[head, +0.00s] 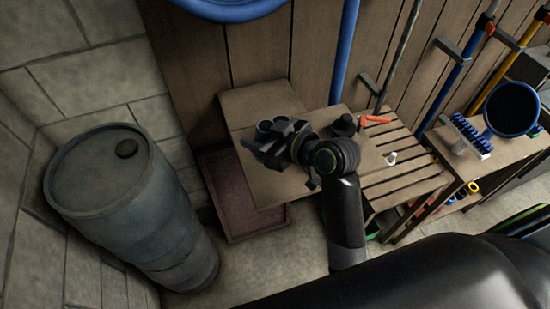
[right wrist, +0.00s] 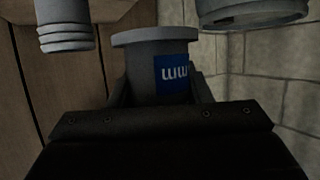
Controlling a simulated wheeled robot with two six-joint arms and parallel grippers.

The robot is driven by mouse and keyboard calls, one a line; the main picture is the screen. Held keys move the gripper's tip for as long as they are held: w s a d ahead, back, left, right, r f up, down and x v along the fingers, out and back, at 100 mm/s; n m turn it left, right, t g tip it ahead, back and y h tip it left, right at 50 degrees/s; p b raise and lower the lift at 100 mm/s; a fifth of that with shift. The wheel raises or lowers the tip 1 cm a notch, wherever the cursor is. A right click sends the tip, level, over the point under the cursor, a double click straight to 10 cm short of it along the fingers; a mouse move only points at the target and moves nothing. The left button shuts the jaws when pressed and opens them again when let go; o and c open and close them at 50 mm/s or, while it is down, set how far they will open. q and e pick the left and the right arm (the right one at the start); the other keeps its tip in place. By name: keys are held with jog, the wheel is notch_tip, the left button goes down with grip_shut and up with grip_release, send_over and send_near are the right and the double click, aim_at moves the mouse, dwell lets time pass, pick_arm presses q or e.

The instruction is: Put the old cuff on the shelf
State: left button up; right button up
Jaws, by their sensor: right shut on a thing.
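My right gripper (head: 264,148) is over the left part of a wooden top (head: 255,103) in the head view. In the right wrist view it is shut on a grey flanged cuff (right wrist: 140,60) with a blue label; whether this is the old one I cannot tell. A second grey piece, ribbed (right wrist: 64,28), shows at the upper left of that view, apart from the held cuff. My left gripper is not in view.
A large grey drum (head: 95,170) stands at the left by the stone wall. A reddish tray (head: 222,205) lies below the wooden top. A black item (head: 343,124), an orange-handled tool (head: 374,120) and a small white piece (head: 391,158) lie right of the gripper. Bare slats (head: 405,180) extend rightward.

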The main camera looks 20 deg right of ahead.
jog(key=f, duration=0.4)
jog(key=shift+d+f, duration=0.15)
jog(key=shift+d, duration=0.05)
notch_tip(320, 180, down, 3)
jog(key=shift+a+p, duration=0.1)
jog(key=shift+p, duration=0.25)
jog(key=shift+f, duration=0.5)
jog(key=o, duration=0.6)
jog(key=shift+f, duration=0.2)
jog(key=shift+c, duration=0.2)
jog(key=o, duration=0.4)
jog(key=shift+o, duration=0.2)
jog(key=shift+r, duration=0.1)
